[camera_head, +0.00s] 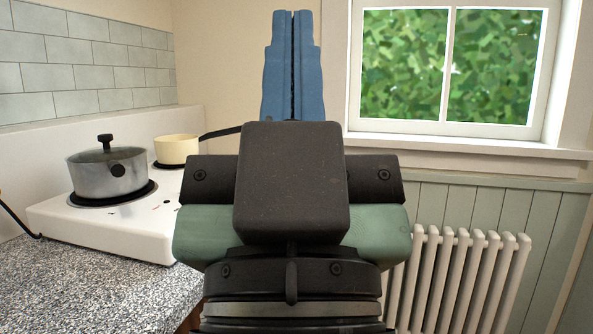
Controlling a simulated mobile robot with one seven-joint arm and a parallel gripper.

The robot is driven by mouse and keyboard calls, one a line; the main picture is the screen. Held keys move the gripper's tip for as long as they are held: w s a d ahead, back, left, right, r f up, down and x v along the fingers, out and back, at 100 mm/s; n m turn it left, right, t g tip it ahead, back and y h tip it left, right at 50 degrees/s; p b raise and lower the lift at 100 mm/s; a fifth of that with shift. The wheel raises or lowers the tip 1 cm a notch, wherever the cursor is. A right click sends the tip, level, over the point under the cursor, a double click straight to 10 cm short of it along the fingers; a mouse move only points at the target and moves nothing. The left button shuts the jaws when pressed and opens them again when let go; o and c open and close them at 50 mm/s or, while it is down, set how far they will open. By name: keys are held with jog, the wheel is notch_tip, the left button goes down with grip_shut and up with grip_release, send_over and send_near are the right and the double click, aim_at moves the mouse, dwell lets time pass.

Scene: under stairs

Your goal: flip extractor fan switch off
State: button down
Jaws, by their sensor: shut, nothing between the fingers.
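My gripper (292,20) stands in the middle of the head view with its blue fingers pointing up and away from me. The two fingers lie side by side, shut, with only a thin dark line between them and nothing held. The fingertips are in front of the plain wall, left of the window. No extractor fan or switch can be made out in this view. My gripper and wrist hide part of the wall and the area right of the stove.
A white stove (105,229) at left bears a lidded steel pot (108,174) and a cream saucepan (176,150) with a dark handle. A speckled counter (90,292) is in front. A window (447,65) and white radiator (462,280) are at right.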

notch_tip(320, 180, up, 30)
jog(key=p, duration=2.7)
jog(key=shift+p, duration=0.3)
jog(key=shift+r, duration=0.1)
